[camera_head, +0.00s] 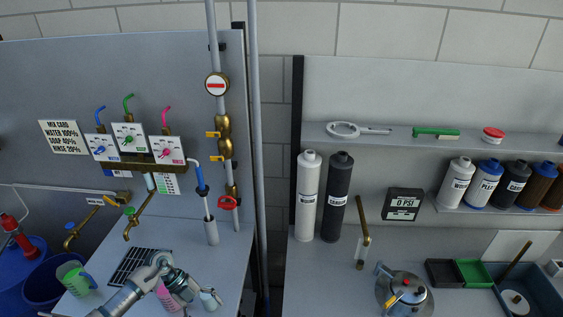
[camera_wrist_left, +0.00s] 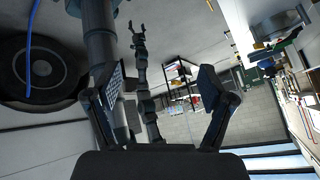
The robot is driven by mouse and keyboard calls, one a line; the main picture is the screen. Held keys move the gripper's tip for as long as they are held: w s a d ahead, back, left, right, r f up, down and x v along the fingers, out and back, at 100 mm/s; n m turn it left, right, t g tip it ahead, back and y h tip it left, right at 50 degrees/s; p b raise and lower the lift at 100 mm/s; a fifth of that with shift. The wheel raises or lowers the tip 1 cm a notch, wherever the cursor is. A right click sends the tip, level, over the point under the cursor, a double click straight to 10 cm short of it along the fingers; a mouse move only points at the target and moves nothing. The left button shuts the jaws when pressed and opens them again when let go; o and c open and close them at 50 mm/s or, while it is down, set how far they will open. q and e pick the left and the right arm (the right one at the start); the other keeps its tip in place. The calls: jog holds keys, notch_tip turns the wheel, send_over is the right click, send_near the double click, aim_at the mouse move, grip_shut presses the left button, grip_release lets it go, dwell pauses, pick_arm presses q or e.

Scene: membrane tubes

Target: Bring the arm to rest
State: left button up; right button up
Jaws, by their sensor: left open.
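My left arm comes in at the bottom left of the head view, with the left gripper (camera_head: 188,298) low over the left counter, partly cut off by the frame edge. In the left wrist view the left gripper (camera_wrist_left: 162,80) has its two fingers wide apart with nothing between them. Another of my arms shows beyond it, and its small gripper (camera_wrist_left: 137,30), which looks like my right one, has its fingers apart and empty. The right gripper is outside the head view.
A pink jug (camera_head: 168,299) is beside and partly behind the left gripper. A green jug (camera_head: 76,279) and a black drain grate (camera_head: 138,266) are nearby. Brass taps (camera_head: 135,224) stand above the counter. A pressure pot (camera_head: 405,294) sits on the right bench.

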pick_arm(q)
jog(key=d+r+n+t+h, duration=0.1)
jog(key=d+r+t+h, duration=0.4)
jog(key=d, duration=0.5)
jog(key=d+r+n+t+h, duration=0.1)
jog(key=d+r+t+h, duration=0.25)
jog(key=d+h, duration=0.45)
jog(key=w+a+n+t+y, duration=0.45)
jog(key=n+t+y, duration=0.65)
jog(key=n+t, duration=0.3)
jog(key=s+a+f+n+g+y, duration=0.7)
jog(key=s+a+f+n+y, duration=0.25)
jog(key=f, duration=0.25)
jog(key=s+a+f+g, duration=0.1)
jog(key=s+f+g, duration=0.35)
jog(key=s, duration=0.55)
jog(key=s+a+f+g, duration=0.2)
jog(key=s+f+g, duration=0.3)
jog(key=s, duration=0.4)
notch_tip(320, 180, down, 26)
jog(key=s+b, duration=0.1)
jog(key=s, duration=0.1)
jog(key=s+a+f+g+b, duration=0.1)
jog(key=s+a+f, duration=0.2)
jog(key=s+f, duration=1.4)
jog(key=shift+s+f+g, duration=0.3)
jog(key=shift+f+g, duration=0.1)
jog(key=shift+f, duration=0.55)
